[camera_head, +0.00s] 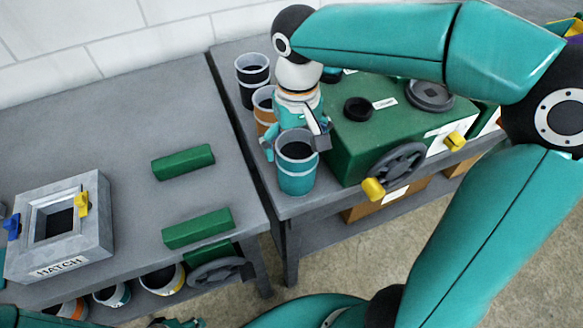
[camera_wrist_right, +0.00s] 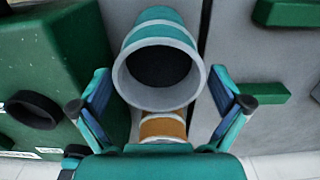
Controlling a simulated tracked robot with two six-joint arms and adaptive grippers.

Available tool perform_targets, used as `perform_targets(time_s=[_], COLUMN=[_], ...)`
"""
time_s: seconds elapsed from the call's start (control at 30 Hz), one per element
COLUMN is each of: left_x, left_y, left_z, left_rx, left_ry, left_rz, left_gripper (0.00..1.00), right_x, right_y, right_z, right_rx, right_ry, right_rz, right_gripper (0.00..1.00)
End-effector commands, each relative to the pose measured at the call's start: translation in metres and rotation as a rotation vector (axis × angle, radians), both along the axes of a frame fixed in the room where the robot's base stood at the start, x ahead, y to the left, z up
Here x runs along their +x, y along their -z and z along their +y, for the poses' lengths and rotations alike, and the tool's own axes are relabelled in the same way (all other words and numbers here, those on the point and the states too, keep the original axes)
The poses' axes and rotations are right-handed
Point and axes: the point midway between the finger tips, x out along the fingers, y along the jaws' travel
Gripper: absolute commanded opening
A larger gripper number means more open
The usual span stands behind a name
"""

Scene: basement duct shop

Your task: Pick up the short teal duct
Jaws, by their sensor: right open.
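The short teal duct (camera_head: 296,180) stands upright near the left edge of the right-hand bench, with a pale grey rim and a dark open top. In the right wrist view, the duct (camera_wrist_right: 160,27) is ahead, between and beyond the fingertips. My right gripper (camera_head: 296,140) is open and hangs just over the duct's far side. Its fingers are spread to either side of the duct in the right wrist view (camera_wrist_right: 160,88), with nothing held. Only a small teal and dark part, perhaps my left gripper (camera_head: 180,323), shows at the bottom edge; its jaws cannot be made out.
An orange duct (camera_head: 264,103) and a dark duct (camera_head: 253,72) stand behind the teal one. A green machine (camera_head: 350,145) with a handwheel (camera_head: 396,168) is close on the right. The left bench holds green blocks (camera_head: 183,162) and a hatch box (camera_head: 88,235). A gap separates the benches.

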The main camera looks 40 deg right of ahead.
Motion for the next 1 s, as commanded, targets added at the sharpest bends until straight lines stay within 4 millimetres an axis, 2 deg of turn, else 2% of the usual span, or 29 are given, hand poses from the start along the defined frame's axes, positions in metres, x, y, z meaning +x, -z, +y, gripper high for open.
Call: perform_targets(time_s=[0.13,0.17,0.63,1.0], left_x=[0.0000,0.0000,0.0000,0.0000], left_y=[0.0000,0.0000,0.0000,-0.0005], left_z=[0.0000,0.0000,0.0000,0.0000], left_rx=[0.000,0.000,0.000,0.000], left_ry=[0.000,0.000,0.000,0.000], left_rz=[0.000,0.000,0.000,0.000], left_gripper=[0.40,0.40,0.40,0.40], right_x=[0.0000,0.0000,0.0000,0.0005], right_y=[-0.0001,-0.0001,-0.0004,-0.0045], right_z=[-0.0001,-0.0001,0.0000,0.0002], right_rx=[0.000,0.000,0.000,0.000], right_ry=[0.000,0.000,0.000,-0.001], right_rz=[0.000,0.000,0.000,-0.001], right_gripper=[1.00,0.97,0.18,0.17])
